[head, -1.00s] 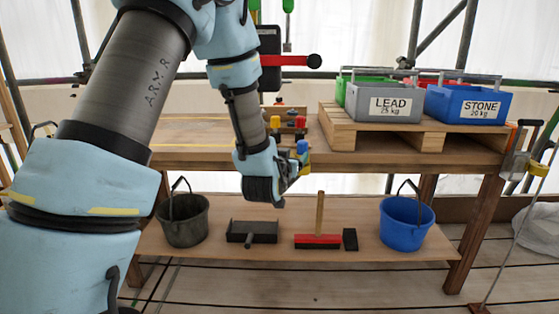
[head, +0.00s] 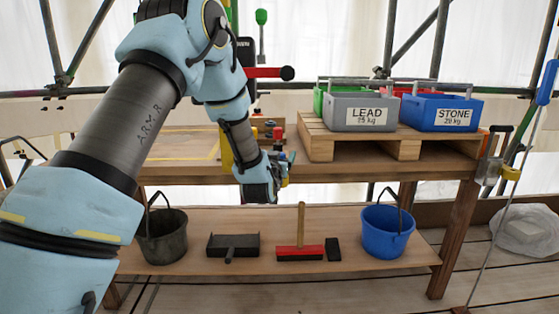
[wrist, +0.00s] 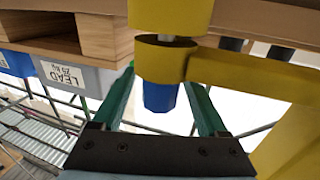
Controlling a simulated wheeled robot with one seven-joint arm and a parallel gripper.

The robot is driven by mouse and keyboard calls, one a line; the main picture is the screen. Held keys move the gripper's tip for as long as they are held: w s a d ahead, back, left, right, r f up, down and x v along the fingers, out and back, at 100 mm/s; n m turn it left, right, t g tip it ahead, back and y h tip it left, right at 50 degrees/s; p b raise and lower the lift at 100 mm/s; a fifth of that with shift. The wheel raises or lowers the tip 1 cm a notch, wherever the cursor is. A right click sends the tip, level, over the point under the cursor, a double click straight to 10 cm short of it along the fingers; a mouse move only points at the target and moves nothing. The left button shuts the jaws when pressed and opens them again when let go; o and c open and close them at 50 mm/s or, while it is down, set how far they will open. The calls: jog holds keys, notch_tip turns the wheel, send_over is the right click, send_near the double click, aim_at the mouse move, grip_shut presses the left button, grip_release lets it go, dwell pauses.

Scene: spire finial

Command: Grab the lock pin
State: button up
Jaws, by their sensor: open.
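In the wrist view, the green fingers of my gripper (wrist: 160,84) are apart, one on each side of a blue cylindrical end (wrist: 160,98). It sticks out below a yellow collar (wrist: 165,58), and a short silver piece shows above the collar. This may be the lock pin, but I cannot tell for certain. Contact between fingers and blue end is not clear. In the head view my gripper is at the bench's front edge, mostly hidden behind my wrist, with small blue and green parts beside it.
A wooden pallet (head: 345,148) on the bench holds a grey LEAD box (head: 362,112) and a blue STONE box (head: 442,113). Below, the shelf carries a black bucket (head: 163,236), a blue bucket (head: 386,232), a dustpan (head: 233,245) and a red brush (head: 300,252).

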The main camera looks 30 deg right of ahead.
jog(key=shift+w+d, duration=0.35)
jog(key=shift+w, duration=0.1)
grip_shut()
dwell(0.3)
